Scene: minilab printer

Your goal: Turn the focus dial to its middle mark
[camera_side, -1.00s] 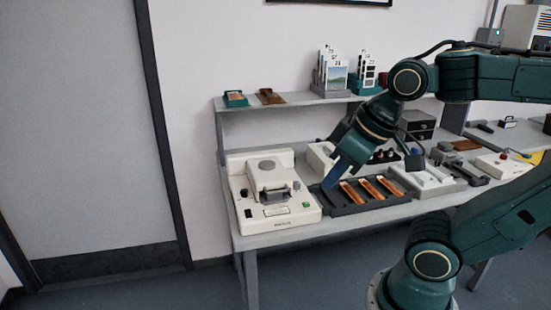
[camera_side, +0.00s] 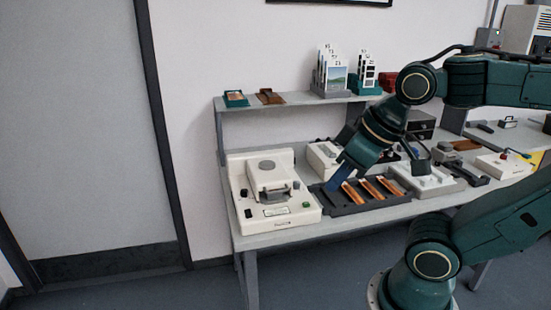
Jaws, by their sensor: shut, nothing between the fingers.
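I cannot tell for certain which part is the focus dial. A white machine (camera_side: 273,213) at the left end of the bench has a round grey cap (camera_side: 267,165) on top, a grey clamp-like part (camera_side: 273,192) and small dark and green buttons on its front. No mark can be read on it. My gripper (camera_side: 333,184) has blue fingers, shut and empty, pointing down and left over the back left of the dark tray. Whether it touches anything cannot be told. A second white unit (camera_side: 321,155) behind it is partly hidden by my arm.
The dark tray (camera_side: 345,209) holds several orange strips. White units and a brown block (camera_side: 466,146) stand to the right. A shelf (camera_side: 300,100) above the back carries card holders (camera_side: 333,88) and small trays. The bench's front left edge is clear.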

